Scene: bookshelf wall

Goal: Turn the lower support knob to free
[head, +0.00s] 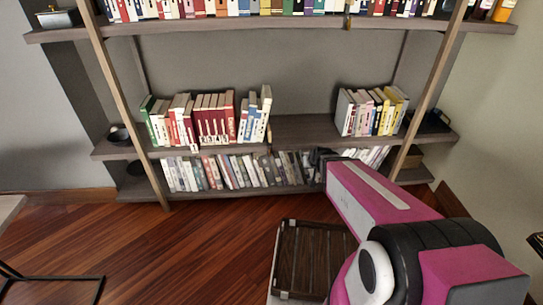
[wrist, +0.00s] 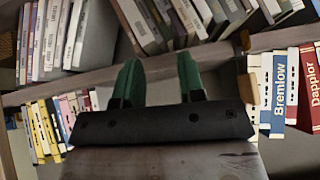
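In the head view, a small tan piece (head: 268,133) stands at the middle shelf's front edge, right of the left book group. I cannot tell which way the knob is turned. My gripper (wrist: 157,78) has two green fingers, apart with nothing held between them. The brown piece lies outside the fingers. In the head view, my gripper's dark end (head: 321,159) is near the lower shelf books, mostly hidden by my arm.
The middle shelf (head: 300,132) has a bare stretch between two book groups. The lower shelf holds a row of books (head: 230,172) close to my gripper. A slatted dark wooden crate (head: 311,258) stands on the floor. Another small hanging piece (head: 348,21) is on the upper shelf edge.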

